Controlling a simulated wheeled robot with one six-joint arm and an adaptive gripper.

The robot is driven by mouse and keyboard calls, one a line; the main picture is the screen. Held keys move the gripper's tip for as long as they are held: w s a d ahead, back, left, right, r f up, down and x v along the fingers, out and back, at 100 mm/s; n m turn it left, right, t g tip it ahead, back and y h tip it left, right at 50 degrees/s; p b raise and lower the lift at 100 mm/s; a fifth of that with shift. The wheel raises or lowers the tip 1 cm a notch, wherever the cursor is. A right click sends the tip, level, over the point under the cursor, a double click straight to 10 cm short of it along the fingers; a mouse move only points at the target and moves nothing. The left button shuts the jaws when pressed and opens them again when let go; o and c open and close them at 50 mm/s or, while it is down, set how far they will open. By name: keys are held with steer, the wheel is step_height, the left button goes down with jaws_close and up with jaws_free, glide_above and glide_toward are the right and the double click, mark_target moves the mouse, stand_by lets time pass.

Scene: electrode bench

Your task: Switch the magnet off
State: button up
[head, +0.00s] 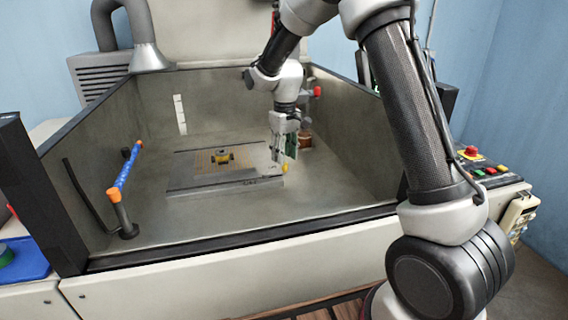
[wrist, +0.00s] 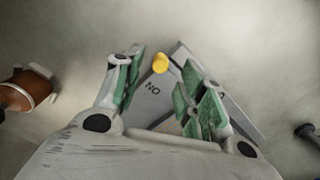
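The magnet is a flat grey block (head: 185,187) with an orange-lined top, lying on the floor of the grey tank in the head view. Its end with dark "ON" lettering (wrist: 171,82) shows in the wrist view, partly hidden by a finger. A yellow knob (head: 285,168) is at the block's right end; it also shows in the wrist view (wrist: 160,64). My gripper (head: 283,153) is just above the knob, pointing down. Its green-padded fingers (wrist: 158,82) are apart, with the knob between or just beyond their tips. I cannot tell whether they touch it.
A dark-and-yellow workpiece (head: 221,157) sits on the magnet's top. A copper-coloured cylinder (head: 305,139) stands behind my gripper, to the right. A blue-and-orange rod on a post (head: 125,172) stands at left. Tank walls (head: 345,130) enclose the area. The front floor is clear.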

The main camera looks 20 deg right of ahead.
steer(key=shift+f, duration=1.85)
steer(key=shift+c, duration=0.5)
jaws_close()
